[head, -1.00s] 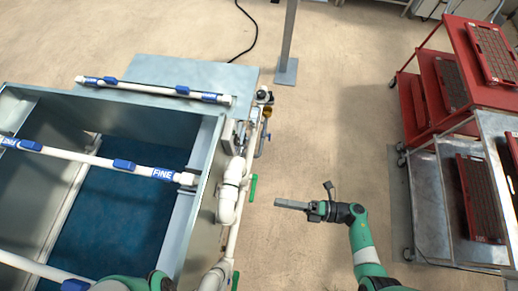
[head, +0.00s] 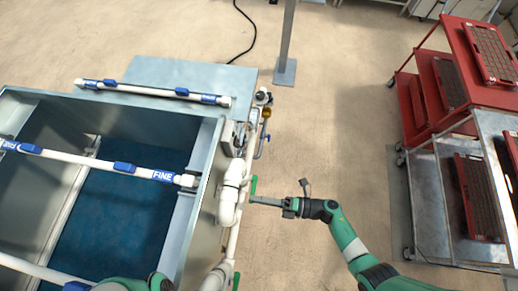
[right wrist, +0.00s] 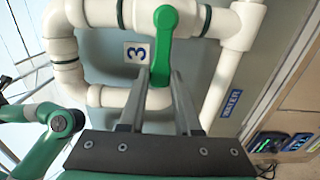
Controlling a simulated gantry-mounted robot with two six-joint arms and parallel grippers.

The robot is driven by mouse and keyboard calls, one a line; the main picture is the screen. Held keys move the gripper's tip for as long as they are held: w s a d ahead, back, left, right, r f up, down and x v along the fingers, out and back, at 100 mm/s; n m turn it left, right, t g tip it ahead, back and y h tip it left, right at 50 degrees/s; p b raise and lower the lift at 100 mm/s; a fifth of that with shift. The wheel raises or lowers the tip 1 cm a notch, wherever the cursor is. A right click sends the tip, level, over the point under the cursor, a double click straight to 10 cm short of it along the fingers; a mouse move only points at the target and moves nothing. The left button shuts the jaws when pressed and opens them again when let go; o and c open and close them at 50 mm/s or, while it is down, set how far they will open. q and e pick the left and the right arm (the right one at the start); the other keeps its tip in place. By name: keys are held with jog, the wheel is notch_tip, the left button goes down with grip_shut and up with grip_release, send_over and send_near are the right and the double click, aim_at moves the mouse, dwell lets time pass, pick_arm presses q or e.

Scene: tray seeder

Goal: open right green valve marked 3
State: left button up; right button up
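The green valve handle marked 3 (right wrist: 165,42) stands upright on white piping in the right wrist view, beside a "3" label (right wrist: 137,53). In the head view a green handle (head: 253,185) shows on the right side of the tank. My right gripper (head: 254,200) reaches it from the right. In the right wrist view the fingers of my right gripper (right wrist: 162,76) are apart, one on each side of the handle's lower part. I cannot tell whether they touch it. My left gripper is not in view.
White pipes (right wrist: 100,12) run around the handle, close to the fingers. A "WATER" label (right wrist: 231,102) is on the panel to the right. The tank (head: 208,150) stands at left, with red trolleys (head: 425,85) at far right.

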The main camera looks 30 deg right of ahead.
grip_shut()
dwell(1.0)
